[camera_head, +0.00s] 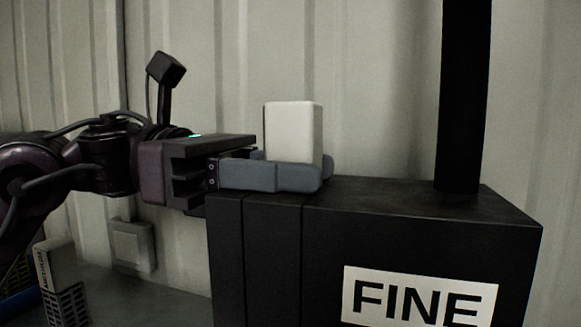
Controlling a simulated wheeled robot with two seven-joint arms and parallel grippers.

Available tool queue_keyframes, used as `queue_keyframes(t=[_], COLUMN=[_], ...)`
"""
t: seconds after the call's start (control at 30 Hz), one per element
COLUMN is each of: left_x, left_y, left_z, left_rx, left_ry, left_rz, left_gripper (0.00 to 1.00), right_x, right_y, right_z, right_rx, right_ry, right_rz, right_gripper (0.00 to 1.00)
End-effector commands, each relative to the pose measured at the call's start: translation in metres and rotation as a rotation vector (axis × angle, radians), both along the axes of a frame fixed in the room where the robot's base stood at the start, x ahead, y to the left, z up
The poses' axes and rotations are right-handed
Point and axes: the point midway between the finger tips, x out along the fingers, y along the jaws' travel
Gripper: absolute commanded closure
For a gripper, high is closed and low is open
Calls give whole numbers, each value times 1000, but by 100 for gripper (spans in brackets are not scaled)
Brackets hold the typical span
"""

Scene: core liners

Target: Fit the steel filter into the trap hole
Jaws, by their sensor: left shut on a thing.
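My left gripper (290,172) comes in from the left with its grey fingers level. It is shut on a pale, upright block with rounded edges (293,130), which may be the steel filter; its surface looks plain and off-white. The block stands up above the fingers, and its lower end is hidden behind the near finger. The gripper is at the left part of the top of a black box (400,203) labelled FINE. I cannot tell whether the block touches the box. No trap hole shows clearly. My right gripper is not in view.
A thick black post (463,95) rises from the right part of the box top. A pale corrugated wall (380,60) stands behind, with a small grey wall box (131,245). A pale item with a dark grid (62,285) is at the lower left.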

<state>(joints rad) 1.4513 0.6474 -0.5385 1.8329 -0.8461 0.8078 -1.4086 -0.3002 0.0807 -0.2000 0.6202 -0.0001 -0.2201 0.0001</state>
Motion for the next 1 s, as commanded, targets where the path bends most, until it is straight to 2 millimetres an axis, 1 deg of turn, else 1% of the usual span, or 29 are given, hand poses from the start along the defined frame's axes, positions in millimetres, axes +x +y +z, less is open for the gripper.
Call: queue_keyframes(t=[0.03, 0.2, 0.43, 0.53, 0.67, 0.8, 0.9, 1.0], left_x=[0, 0, 0, 2, 9, 18, 22, 25], left_y=[0, 0, 0, 5, 24, 47, 61, 70], left_z=[-1, -1, -3, -4, -5, -5, -3, -2], left_rx=[1, 3, 6, 6, 4, 3, 4, 2], left_ry=[1, 0, 1, 1, 2, 3, 4, 3], left_rz=[0, -1, -3, 0, 3, 6, 5, 3], left_gripper=[64, 42, 41, 41, 41, 41, 41, 41], right_x=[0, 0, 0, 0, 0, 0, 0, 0], right_y=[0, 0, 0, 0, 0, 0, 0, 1], right_z=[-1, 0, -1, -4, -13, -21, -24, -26], right_rx=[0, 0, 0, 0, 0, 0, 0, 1], right_ry=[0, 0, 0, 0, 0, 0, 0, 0], right_rz=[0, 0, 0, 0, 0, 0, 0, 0], right_gripper=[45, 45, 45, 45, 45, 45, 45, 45])
